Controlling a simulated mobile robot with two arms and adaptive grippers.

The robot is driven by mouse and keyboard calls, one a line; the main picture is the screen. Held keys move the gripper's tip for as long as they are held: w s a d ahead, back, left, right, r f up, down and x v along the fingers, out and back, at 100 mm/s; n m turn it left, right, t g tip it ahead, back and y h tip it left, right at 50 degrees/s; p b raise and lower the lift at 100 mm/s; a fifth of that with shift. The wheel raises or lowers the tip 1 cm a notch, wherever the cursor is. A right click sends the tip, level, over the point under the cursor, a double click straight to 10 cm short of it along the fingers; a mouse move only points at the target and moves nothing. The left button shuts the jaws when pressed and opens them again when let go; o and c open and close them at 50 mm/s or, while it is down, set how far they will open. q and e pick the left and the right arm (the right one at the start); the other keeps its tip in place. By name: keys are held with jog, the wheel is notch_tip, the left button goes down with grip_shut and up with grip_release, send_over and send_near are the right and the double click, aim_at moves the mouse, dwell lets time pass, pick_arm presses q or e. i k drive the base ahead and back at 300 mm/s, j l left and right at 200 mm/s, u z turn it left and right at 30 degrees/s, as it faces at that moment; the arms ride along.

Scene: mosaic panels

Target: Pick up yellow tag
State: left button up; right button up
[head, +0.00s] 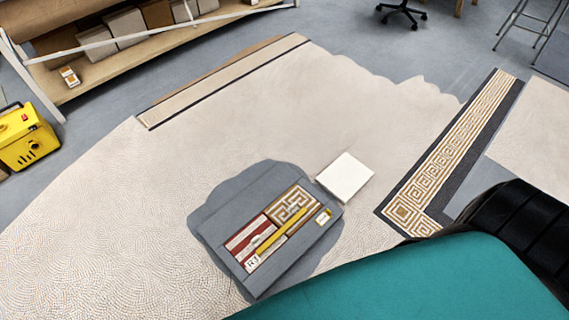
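A small pale tag with a yellow middle (324,217) lies at the right end of a grey tray (226,226) on the mosaic floor; it is the small item that best fits the yellow tag. A long yellow strip (268,241) lies slantwise across the mosaic pieces in the tray. One piece has a gold-and-white key pattern (286,205), and others are red and white (246,235). A small white label (252,263) with dark marks sits at the tray's near end. Neither of my grippers is in view.
A white square slab (344,177) lies just beyond the tray. A teal surface (420,285) fills the lower right. A yellow machine (27,137) stands at the left, by a wooden shelf (110,72). The mosaic floor (120,210) left of the tray is clear.

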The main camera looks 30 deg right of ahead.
aim_at(326, 215)
jog(key=i+l+u, duration=0.1)
jog(key=l+u, duration=0.25)
jog(key=l, duration=0.2)
jog(key=l+u, duration=0.3)
jog(key=l, duration=0.2)
jog(key=l+u, duration=0.35)
jog(key=l, duration=0.2)
jog(key=k+l+u, duration=0.15)
jog(key=l+u, duration=0.2)
jog(key=l, duration=0.2)
jog(key=k+l+u, duration=0.3)
jog(key=l, duration=0.2)
jog(key=i, duration=0.1)
